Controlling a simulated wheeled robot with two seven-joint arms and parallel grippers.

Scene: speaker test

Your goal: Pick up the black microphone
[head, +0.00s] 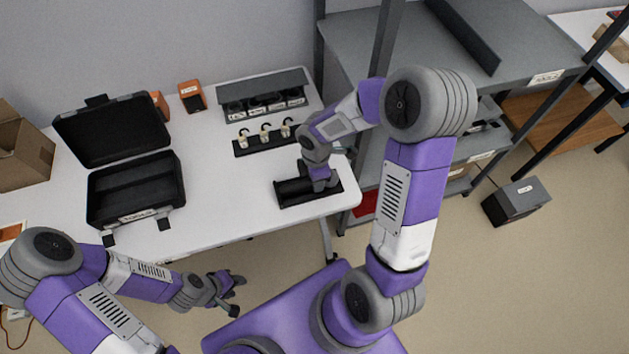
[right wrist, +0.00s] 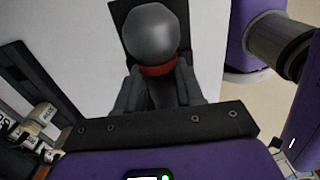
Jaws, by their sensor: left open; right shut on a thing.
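The black microphone (right wrist: 153,38) shows in the right wrist view with a round grey head and a red ring below it. Its body runs down between the two fingers of my right gripper (right wrist: 160,92), which is shut on it. In the head view my right gripper (head: 322,182) is over a black rest (head: 328,196) at the table's front right corner, and a dark part of the microphone (head: 290,187) shows to its left. I cannot tell whether the microphone is clear of the rest. My left gripper (head: 226,287) is open and empty, in front of the table edge.
On the white table (head: 222,215) are an open black case (head: 137,187), orange boxes (head: 192,96), a small black stand with several pale items (head: 266,138) and a dark compartment rack (head: 264,97). A cardboard box (head: 22,155) is left; a grey shelf (head: 455,45) is right.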

